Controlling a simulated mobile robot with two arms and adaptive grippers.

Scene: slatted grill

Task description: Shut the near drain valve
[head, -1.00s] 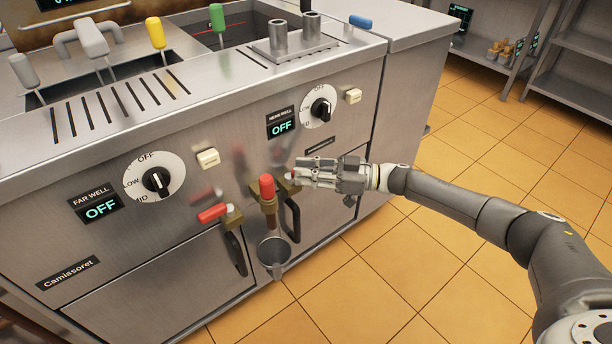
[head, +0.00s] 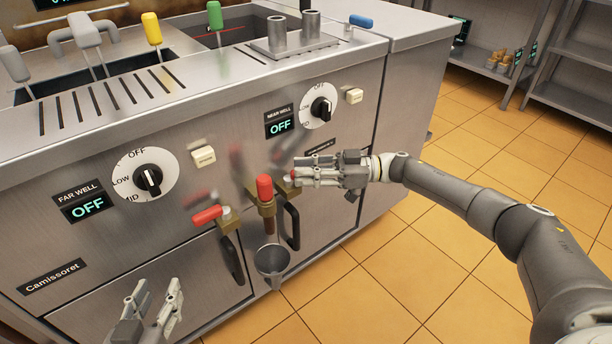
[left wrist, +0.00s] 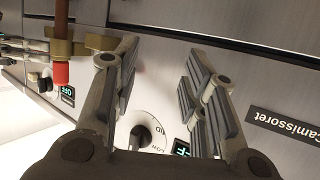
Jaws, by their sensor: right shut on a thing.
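The near drain valve (head: 291,189) is on the right of the drain fittings, under the near-well dial. Only its brass body and a bit of red handle show; the fingers hide the rest. My right gripper (head: 296,176) is shut on that handle, reaching in from the right. A middle fitting with an upright red handle (head: 265,188) stands just left of it, above a copper pipe. My left gripper (head: 157,290) is open and empty at the lower left, in front of the cabinet. In the left wrist view, its fingers (left wrist: 158,75) are spread, with nothing between them.
Another red-handled valve (head: 207,215) points left, beside the middle fitting. A grey funnel cup (head: 272,262) hangs under the copper pipe. Black door handles (head: 291,224) stick out nearby. The tiled floor (head: 370,270) at the right is clear.

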